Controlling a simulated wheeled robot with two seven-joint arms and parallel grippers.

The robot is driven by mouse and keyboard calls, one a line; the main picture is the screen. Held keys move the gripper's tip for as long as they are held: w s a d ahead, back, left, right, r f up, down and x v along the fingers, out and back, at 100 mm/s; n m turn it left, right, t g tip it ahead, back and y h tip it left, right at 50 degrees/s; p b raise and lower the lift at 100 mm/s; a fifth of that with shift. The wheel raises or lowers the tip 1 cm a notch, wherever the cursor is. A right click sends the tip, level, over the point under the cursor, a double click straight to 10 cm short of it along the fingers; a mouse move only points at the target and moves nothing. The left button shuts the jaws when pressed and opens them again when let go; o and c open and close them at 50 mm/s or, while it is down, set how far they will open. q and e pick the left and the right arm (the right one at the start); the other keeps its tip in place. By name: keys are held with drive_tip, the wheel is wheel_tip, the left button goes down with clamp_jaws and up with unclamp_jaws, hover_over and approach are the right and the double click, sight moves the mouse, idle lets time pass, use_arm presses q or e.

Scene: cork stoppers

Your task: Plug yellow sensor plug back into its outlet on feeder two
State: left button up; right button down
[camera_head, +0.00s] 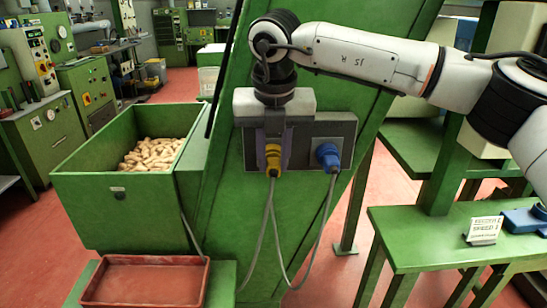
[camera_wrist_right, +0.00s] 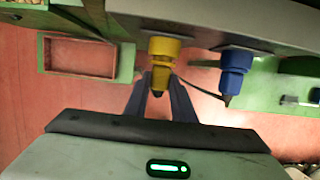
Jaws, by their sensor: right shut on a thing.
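The yellow sensor plug (camera_head: 273,161) is at the grey outlet panel (camera_head: 315,150) on the green machine, with a grey cable hanging from it. My right gripper (camera_head: 273,146) comes down over the panel front and is shut on the yellow plug. In the right wrist view the yellow plug (camera_wrist_right: 162,50) sits between the fingers (camera_wrist_right: 160,86), its wide end up against the panel (camera_wrist_right: 210,24). I cannot tell whether it is fully seated; the outlet is hidden. A blue plug (camera_head: 328,157) with its own cable sits in the panel to the right. My left gripper is not in view.
A green hopper (camera_head: 120,205) with cork stoppers (camera_head: 155,155) stands left of the panel. A red tray (camera_head: 145,282) lies below it. A green bench (camera_head: 430,240) at right holds a lettered card (camera_head: 483,230) and a blue object (camera_head: 525,219). Both cables hang in loops below the panel.

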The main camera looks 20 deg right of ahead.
drive_tip(key=shift+w, duration=0.2)
drive_tip(key=c, duration=1.4)
unclamp_jaws()
drive_tip(key=v, duration=1)
drive_tip(key=shift+r, duration=0.15)
drive_tip(key=shift+s, duration=0.1)
